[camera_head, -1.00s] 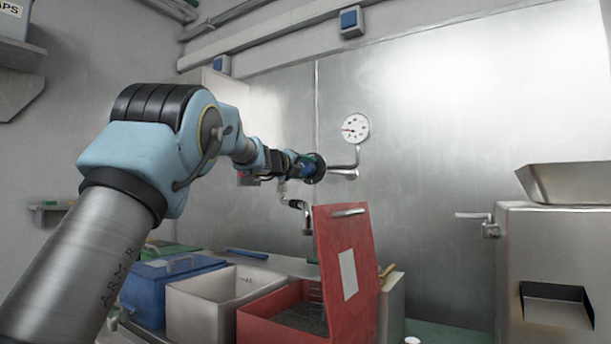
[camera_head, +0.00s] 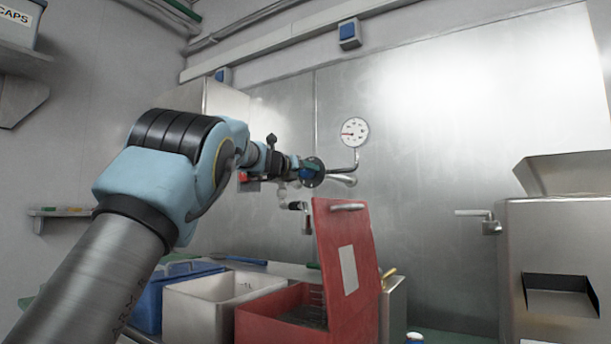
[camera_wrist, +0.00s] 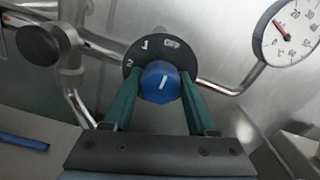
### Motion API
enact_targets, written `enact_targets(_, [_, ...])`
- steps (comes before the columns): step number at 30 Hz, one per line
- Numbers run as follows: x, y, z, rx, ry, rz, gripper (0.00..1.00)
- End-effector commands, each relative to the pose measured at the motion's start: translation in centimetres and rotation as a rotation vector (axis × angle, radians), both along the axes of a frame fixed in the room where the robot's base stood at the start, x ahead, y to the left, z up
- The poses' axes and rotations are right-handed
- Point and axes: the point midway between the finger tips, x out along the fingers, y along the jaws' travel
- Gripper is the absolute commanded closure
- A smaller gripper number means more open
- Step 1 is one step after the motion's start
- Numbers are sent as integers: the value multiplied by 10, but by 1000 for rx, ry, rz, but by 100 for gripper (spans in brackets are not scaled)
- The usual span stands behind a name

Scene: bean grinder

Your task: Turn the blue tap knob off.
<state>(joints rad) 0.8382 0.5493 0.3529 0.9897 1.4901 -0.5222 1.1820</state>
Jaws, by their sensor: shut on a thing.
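The blue tap knob (camera_wrist: 160,83) is a round blue knob with a white mark. In the wrist view the white mark slants toward the upper right. My gripper (camera_wrist: 159,90) has its green fingers on both sides of the knob and is shut on it. In the head view my gripper (camera_head: 298,168) reaches the tap at the wall, and the knob (camera_head: 306,173) is partly covered by the fingers.
A round gauge (camera_head: 354,132) with a red needle is on a pipe right of the tap. A black round knob (camera_wrist: 43,43) is left of the dial. A red box (camera_head: 285,325) with its lid raised, a white bin (camera_head: 190,312) and a blue box (camera_head: 150,297) stand below.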

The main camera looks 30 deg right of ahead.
Motion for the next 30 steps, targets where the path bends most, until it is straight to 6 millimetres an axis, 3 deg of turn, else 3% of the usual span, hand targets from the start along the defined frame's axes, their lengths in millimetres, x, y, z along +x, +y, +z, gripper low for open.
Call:
enact_targets(16, [0, -1, -2, 16, -22, -1, 98])
enact_targets(17, [0, -1, -2, 16, -22, -1, 40])
enact_targets(24, [0, 0, -1, 14, -22, -1, 13])
enact_targets(30, [0, 0, -1, 13, -21, 0, 12])
